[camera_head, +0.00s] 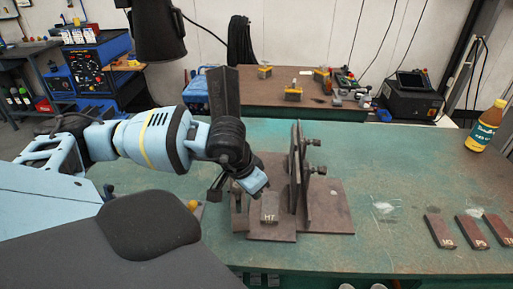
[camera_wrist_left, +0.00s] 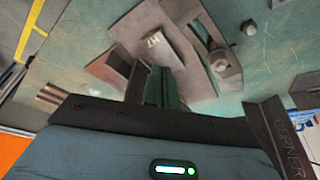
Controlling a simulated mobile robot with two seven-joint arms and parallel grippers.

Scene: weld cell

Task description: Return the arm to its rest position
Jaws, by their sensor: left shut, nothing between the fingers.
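My left arm reaches in from the left in the head view. My left gripper (camera_head: 243,190) is shut and empty, pointing down close to the steel fixture. The fixture has a flat brown base plate (camera_head: 330,215) with upright plates (camera_head: 307,180) and clamp knobs. A small block marked "HT" (camera_head: 269,215) sits on the base, just in front of the gripper. In the left wrist view the marked block (camera_wrist_left: 158,46) and fixture plate (camera_wrist_left: 185,75) lie just beyond the gripper. Whether the gripper touches anything there is unclear. My right gripper is out of view.
The green bench (camera_head: 380,165) is mostly clear right of the fixture. Several dark labelled blocks (camera_head: 440,231) lie at the right, below an orange-brown bottle (camera_head: 486,127). A brown table (camera_head: 290,90) with tools stands behind. A blue machine (camera_head: 95,65) stands back left.

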